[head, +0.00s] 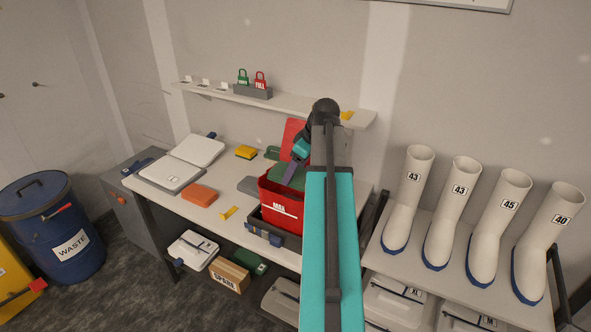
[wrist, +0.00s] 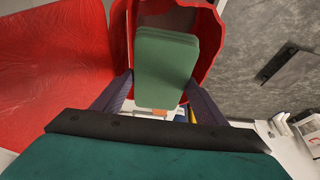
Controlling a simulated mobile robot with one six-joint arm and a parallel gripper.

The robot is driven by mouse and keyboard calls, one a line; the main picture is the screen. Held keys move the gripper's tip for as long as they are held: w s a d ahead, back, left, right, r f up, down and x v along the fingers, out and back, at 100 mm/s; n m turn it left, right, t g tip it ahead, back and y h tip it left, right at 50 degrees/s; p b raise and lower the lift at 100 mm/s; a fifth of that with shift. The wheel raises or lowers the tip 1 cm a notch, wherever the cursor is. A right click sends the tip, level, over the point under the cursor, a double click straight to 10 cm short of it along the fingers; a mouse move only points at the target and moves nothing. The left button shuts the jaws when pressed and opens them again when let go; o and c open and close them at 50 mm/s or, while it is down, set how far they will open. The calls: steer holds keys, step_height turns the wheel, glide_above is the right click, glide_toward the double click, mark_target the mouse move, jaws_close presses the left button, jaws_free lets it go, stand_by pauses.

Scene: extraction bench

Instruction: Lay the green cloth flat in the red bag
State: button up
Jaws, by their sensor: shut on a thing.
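The red bag (head: 278,208), with a white label on its front, stands on the bench in a dark tray, its top open. The green cloth (head: 288,176) is a folded pad at the bag's mouth. In the wrist view the cloth (wrist: 166,70) lies between my fingers, with the bag's red walls (wrist: 207,50) around it. My gripper (wrist: 160,80) is shut on the cloth. In the head view my arm partly covers the bag's right side, and the fingertips are hard to see. I cannot tell whether the cloth touches the bag's floor.
A red lid or flap (head: 293,134) stands behind the bag. A shelf (head: 220,93) runs above. White boots (head: 456,205) stand at right.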

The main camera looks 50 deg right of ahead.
steer(key=o, duration=1.2)
steer(key=shift+c, duration=0.2)
steer(key=shift+r, duration=0.15)
steer(key=b+v, duration=0.4)
steer(key=v, duration=0.9)
steer(key=shift+s+r, duration=0.15)
steer(key=shift+r, duration=0.05)
